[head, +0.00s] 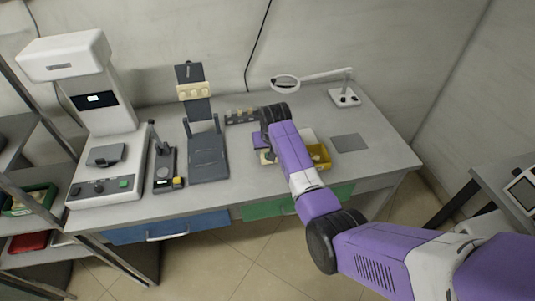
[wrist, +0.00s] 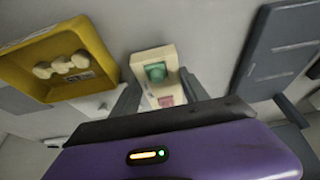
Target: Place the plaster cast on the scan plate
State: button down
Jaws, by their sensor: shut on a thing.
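A cream block with a green lump and a pink patch, which looks like the plaster cast (wrist: 153,62), sits between my fingers in the wrist view. My gripper (wrist: 160,95) is shut on it. In the head view my gripper (head: 265,153) is over the middle of the bench, and the arm hides much of it. I cannot tell whether the cast touches the bench. The scan plate appears to be the dark plate (head: 105,155) on the base of the tall white scanner (head: 95,85) at the left. It is bare and well apart from my gripper.
A yellow tray (head: 319,158) stands right of my gripper; white lumps lie in it (wrist: 62,67). A dark stand (head: 208,158), a small device (head: 164,170) and a low rack (head: 240,117) stand left of it. A magnifier lamp (head: 345,97) stands at back right.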

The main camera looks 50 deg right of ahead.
jog(key=shift+f, duration=1.1)
jog(key=shift+f, duration=0.1)
jog(key=c, duration=0.6)
grip_release()
jog(key=shift+r, duration=0.2)
jog(key=v, duration=1.2)
